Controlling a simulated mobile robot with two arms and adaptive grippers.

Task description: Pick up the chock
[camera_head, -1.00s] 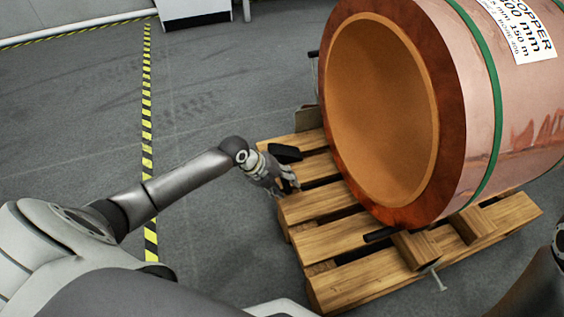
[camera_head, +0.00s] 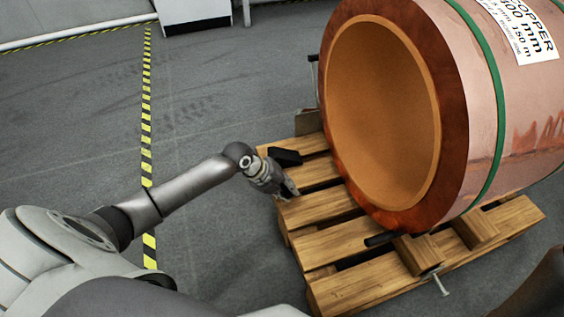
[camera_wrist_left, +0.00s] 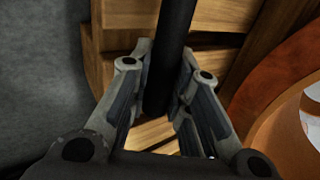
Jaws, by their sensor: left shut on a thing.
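My left gripper (camera_head: 288,189) is at the left edge of the wooden pallet (camera_head: 330,241), beside the open end of the copper coil. In the left wrist view, its two fingers (camera_wrist_left: 163,112) are closed around a black bar (camera_wrist_left: 172,50), seemingly the chock or its handle. The bar runs from the top of that view down between the fingers. A dark blocky end (camera_head: 285,157) shows just beyond the gripper in the head view, over the pallet boards. The gripper hides the rest. My right gripper is out of view.
The large copper coil (camera_head: 480,100) lies on the pallet, its hollow end facing me. Wooden blocks (camera_head: 418,253) and (camera_head: 474,229) stand along its front, with another black bar (camera_head: 381,239) beside them. The floor left of the pallet is clear, crossed by yellow-black tape (camera_head: 147,110).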

